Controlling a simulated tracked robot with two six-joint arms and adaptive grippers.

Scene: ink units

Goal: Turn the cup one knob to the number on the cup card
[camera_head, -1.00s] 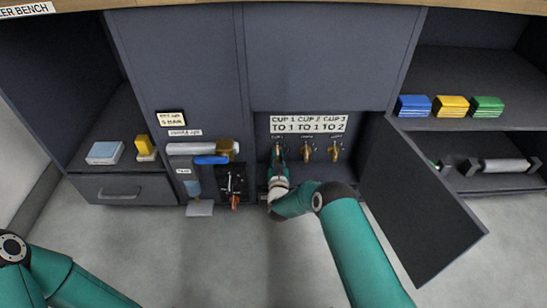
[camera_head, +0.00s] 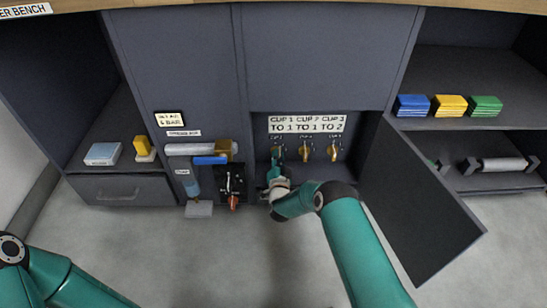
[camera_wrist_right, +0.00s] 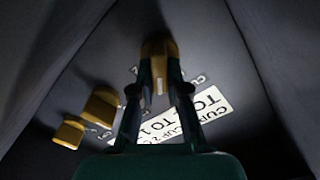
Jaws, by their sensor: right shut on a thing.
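The cup card (camera_head: 307,124) is a white plate above three brass knobs and reads "CUP 1 TO 1, CUP 2 TO 1, CUP 3 TO 2". The cup one knob (camera_wrist_right: 157,50) is brass with a pale mark and sits between the fingertips of my right gripper (camera_wrist_right: 160,70). In the head view my right gripper (camera_head: 276,160) covers most of that knob. The cup two knob (camera_head: 305,152) and cup three knob (camera_head: 333,152) are free. The numbers around the knobs are too small to read. My left gripper is out of view; only its arm shows at lower left.
An open door (camera_head: 420,205) stands right of the knob recess, close to my right arm. Left of the recess are a blue-handled valve (camera_head: 210,160) and a black panel with a red part (camera_head: 233,202). Blue, yellow and green stacks (camera_head: 450,105) lie on the right shelf.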

